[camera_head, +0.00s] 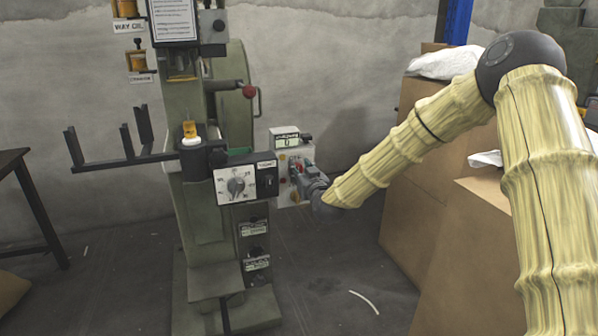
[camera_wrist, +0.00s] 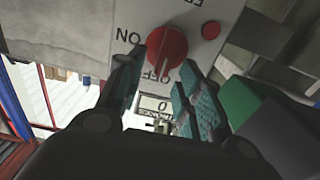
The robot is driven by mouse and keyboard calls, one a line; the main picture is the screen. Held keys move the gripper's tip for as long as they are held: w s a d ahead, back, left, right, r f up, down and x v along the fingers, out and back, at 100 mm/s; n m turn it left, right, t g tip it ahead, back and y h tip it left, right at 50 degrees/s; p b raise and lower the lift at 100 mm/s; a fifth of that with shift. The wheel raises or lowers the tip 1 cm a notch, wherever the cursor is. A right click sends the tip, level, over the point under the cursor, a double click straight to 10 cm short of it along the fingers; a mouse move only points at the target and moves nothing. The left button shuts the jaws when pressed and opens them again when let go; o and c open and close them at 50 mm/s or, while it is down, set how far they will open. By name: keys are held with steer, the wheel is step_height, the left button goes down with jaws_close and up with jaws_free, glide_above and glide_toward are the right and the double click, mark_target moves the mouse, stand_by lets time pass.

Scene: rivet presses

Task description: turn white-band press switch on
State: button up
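The grey-green press (camera_head: 238,100) stands left of centre in the head view; I cannot clearly make out a white band on it. On its right side is a pale switch box (camera_head: 281,140) with a small display. In the wrist view the red rotary switch (camera_wrist: 166,50) sits on a light panel, with "ON" and "OFF" lettering upside down. Its pointer seems to lie toward "OFF". My gripper (camera_wrist: 163,62) is open, one finger on each side of the red switch. Contact is not clear. In the head view my gripper (camera_head: 305,178) is at the box, partly hidden.
A dial panel (camera_head: 236,184) sits just left of the switch box. A red ball-ended lever (camera_head: 249,91) is above. Cardboard boxes (camera_head: 430,220) stand close on the right, beside my arm. A dark table (camera_head: 30,200) is at the far left. A small red button (camera_wrist: 210,29) is beside the switch.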

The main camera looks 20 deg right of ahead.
steer(key=shift+w, duration=0.75)
jaws_close()
